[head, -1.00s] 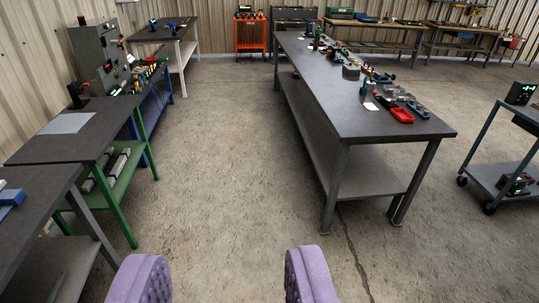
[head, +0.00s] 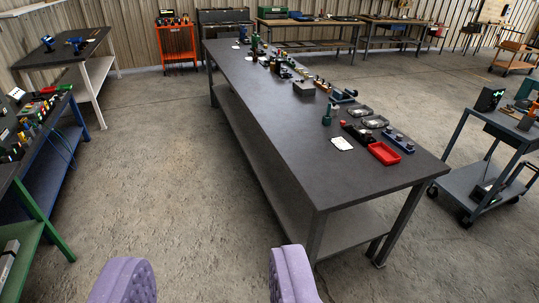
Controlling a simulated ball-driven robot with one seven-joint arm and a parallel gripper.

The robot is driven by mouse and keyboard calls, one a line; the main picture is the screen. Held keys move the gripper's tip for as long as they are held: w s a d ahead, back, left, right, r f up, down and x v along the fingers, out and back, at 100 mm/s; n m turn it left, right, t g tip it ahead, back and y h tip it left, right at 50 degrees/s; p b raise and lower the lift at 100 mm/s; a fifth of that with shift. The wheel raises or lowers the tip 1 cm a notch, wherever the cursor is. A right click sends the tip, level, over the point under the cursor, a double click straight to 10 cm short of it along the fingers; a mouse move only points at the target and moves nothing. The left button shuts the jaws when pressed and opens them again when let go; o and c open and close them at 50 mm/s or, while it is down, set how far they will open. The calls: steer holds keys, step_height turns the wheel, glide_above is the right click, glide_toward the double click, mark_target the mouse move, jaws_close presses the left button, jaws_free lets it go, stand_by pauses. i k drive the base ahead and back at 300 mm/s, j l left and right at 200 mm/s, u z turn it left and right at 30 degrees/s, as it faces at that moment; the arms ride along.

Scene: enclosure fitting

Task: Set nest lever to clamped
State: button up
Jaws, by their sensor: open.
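My gripper (head: 205,285) shows at the bottom of the head view as two purple padded fingers. They are spread apart with nothing between them, above bare floor and short of the long dark workbench (head: 262,120). Small fixtures and parts stand along the bench's right side. A green upright piece (head: 327,115) and a dark fixture with a red knob (head: 356,131) are among them. I cannot tell which of these is the nest lever, or its position, at this distance.
A red tray (head: 384,153) and a white card (head: 342,143) lie near the bench's near end. A grey wheeled cart (head: 480,150) stands at the right. A green-framed bench (head: 45,232) and a blue-framed bench (head: 70,160) line the left. The concrete floor between is clear.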

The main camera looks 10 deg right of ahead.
mark_target(342, 123)
steer(key=i+j+z, duration=0.2)
steer(key=i+z, duration=0.15)
steer(key=i+j+z, duration=0.7)
steer(key=i+j, duration=0.15)
steer(key=i+l+u, duration=0.4)
steer(key=i+l, duration=1.45)
